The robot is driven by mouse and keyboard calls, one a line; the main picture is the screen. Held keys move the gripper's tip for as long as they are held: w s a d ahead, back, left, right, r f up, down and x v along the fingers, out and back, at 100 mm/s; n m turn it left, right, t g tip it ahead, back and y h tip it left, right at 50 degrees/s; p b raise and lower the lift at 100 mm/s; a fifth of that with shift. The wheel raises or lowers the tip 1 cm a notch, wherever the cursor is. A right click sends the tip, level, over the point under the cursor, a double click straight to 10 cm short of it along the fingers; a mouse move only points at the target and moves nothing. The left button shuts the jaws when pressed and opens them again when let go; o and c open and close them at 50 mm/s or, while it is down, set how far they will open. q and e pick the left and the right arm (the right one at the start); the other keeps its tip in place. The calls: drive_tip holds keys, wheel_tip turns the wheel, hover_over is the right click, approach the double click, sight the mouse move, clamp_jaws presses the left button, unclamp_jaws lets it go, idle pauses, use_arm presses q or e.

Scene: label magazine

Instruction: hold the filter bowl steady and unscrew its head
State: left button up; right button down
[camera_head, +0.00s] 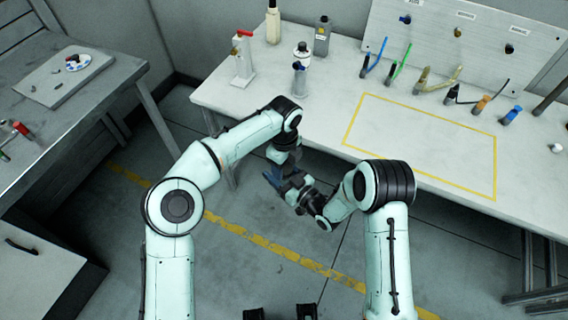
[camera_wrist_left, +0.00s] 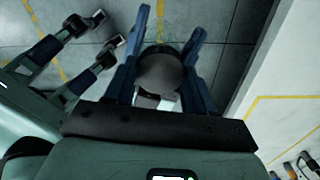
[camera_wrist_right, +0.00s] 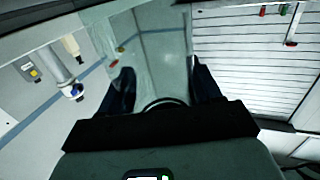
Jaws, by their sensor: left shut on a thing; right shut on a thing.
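My left gripper (camera_head: 287,160) reaches down from above, in front of the bench. In the left wrist view its blue fingers are shut on the dark round filter head (camera_wrist_left: 160,68). A small pale part shows just below the head. My right gripper (camera_head: 277,180) comes in from the side, lower and close to the left one. In the right wrist view its fingers are shut on a clear, faintly green filter bowl (camera_wrist_right: 150,65), with a dark curved edge near the palm. The joint between head and bowl is hidden.
The white bench (camera_head: 350,145) lies behind the grippers, with a yellow-outlined area (camera_head: 425,120) on it. A red-topped stand (camera_head: 243,62), a bottle (camera_head: 273,22) and a grey can (camera_head: 322,36) stand at its back left. Another table (camera_head: 120,68) is at left. Grippers are over open floor.

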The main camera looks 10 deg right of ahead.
use_arm(q)
drive_tip(key=n, duration=0.7)
drive_tip(key=o, duration=1.2)
drive_tip(key=shift+c, duration=0.2)
